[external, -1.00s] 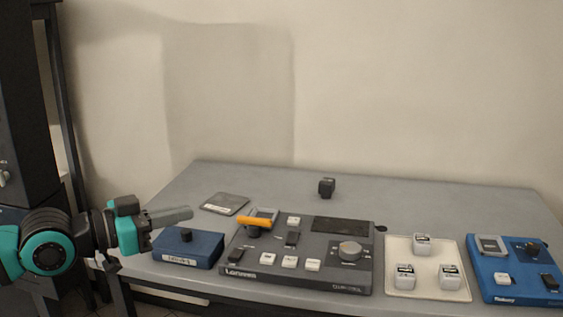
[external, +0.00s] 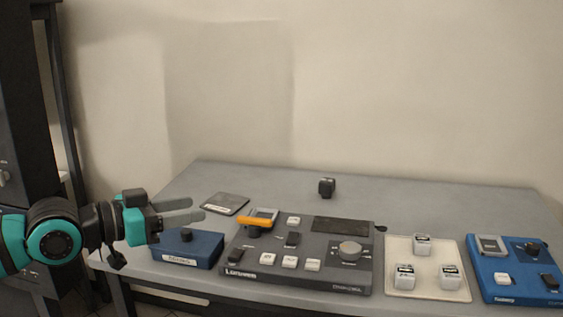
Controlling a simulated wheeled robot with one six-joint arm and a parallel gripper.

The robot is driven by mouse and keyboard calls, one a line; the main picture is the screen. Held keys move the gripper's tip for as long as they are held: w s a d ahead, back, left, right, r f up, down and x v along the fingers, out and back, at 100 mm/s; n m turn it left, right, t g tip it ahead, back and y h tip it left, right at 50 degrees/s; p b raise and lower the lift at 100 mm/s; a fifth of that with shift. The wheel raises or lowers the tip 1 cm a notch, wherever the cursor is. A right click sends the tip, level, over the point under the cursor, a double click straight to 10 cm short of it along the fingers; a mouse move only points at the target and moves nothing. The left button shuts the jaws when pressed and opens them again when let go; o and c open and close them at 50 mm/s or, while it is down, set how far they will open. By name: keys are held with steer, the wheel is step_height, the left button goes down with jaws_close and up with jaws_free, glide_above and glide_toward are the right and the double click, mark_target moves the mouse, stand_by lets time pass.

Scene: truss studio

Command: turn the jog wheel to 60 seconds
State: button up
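The jog wheel appears to be the round grey knob (external: 349,250) at the right of the dark grey control panel (external: 292,283); its marks are too small to read. The panel also carries an orange lever (external: 255,222), several white keys and a dark screen (external: 339,225). My gripper (external: 196,210) is at the left, above the blue box, well apart from the knob. Its two fingers point right with a gap between them, and nothing shows between them.
A blue box (external: 184,262) with a black knob sits below my gripper. A dark flat pad (external: 224,204) lies behind it. A cream tray (external: 398,285) with white cubes and a blue device (external: 513,290) stand at right. A small black object (external: 327,188) is at the back; the table around it is clear.

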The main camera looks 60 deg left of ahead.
steer(key=o, duration=0.4)
steer(key=w+r+n+g, duration=0.1)
steer(key=w, duration=0.2)
steer(key=w+n+g, duration=0.1)
steer(key=w+n, duration=0.1)
steer(key=w, duration=0.1)
steer(key=w+r+n+g, duration=0.1)
steer(key=w+n, duration=0.1)
steer(key=w, duration=0.1)
steer(key=shift+w+d+r+g, duration=0.1)
steer(key=shift+w+r+g, duration=0.2)
steer(key=shift+w+g, duration=0.1)
steer(key=n+g, duration=1.3)
steer(key=n, duration=0.6)
glide_above(351, 246)
step_height(351, 246, down, 5)
step_height(351, 246, down, 17)
steer(key=c, duration=1)
